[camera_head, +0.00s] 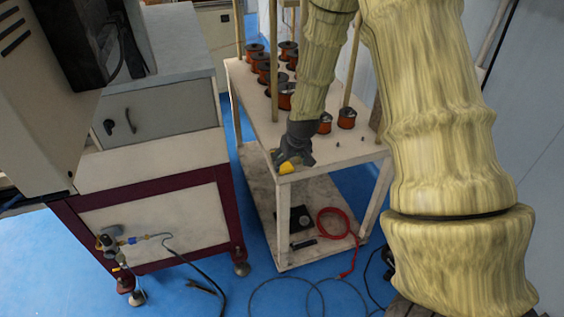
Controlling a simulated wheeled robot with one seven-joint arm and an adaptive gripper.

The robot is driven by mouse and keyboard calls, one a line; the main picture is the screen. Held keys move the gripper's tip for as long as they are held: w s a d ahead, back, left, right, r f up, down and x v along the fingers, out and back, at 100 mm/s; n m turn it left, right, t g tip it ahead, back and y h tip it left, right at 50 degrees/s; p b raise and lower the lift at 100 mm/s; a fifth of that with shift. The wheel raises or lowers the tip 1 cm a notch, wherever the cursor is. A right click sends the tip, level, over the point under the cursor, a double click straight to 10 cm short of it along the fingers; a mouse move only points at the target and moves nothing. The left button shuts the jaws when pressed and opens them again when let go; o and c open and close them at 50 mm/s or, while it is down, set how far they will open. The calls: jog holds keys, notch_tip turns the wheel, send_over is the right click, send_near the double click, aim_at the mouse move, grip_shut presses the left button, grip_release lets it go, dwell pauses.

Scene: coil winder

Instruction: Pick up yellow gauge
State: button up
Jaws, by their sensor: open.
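The yellow gauge (287,168) is a small yellow object at the front left corner of the white table's top. My gripper (293,160) is dark grey and points down at that corner, right over the gauge. The fingers are open and partly cover the gauge. I cannot tell whether they touch it or whether it lies between them.
Several copper wire spools (264,72) stand on the white table (345,152), with posts rising from it. Below, a lower shelf (262,205) holds a red cable (338,222). A maroon-framed cabinet (160,212) stands left. Cables lie on the blue floor.

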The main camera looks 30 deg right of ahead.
aim_at(286, 169)
jog(key=shift+a+p+x, duration=0.1)
jog(key=shift+p+x, duration=0.25)
jog(key=shift+x, duration=0.5)
jog(key=shift+a+p+x, duration=0.15)
jog(key=shift+p+x, duration=0.2)
jog(key=shift+x, duration=1.5)
jog(key=shift+w, duration=0.1)
jog(key=c, duration=1.3)
jog(key=shift+r, duration=0.1)
